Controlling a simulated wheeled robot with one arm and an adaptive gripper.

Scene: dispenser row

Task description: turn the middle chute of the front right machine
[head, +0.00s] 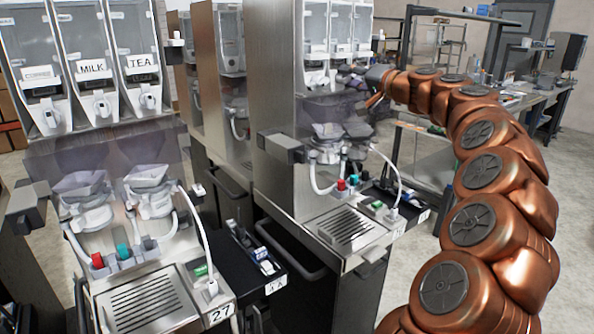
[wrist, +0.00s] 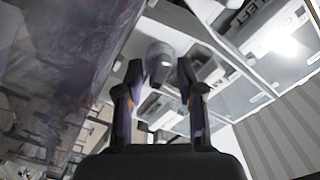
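The front right machine (head: 275,100) is the tall steel one in the middle of the head view. Its clear hoppers stand in a row near the top, and the middle chute (head: 341,48) shows small on the front. My gripper (head: 376,92) is to the right of this machine's front, at the end of my copper arm. In the wrist view my gripper (wrist: 158,88) is open, its two dark fingers apart. A grey rounded chute knob (wrist: 158,60) shows between and beyond the fingertips. I cannot tell whether they touch it, or which chute it is.
The front left machine (head: 105,150) has hoppers labelled MILK and TEA. Another machine (head: 218,70) stands behind. Drip trays (head: 352,228) and hoses jut out below. A workbench (head: 520,100) is at the back right. The floor is free at far right.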

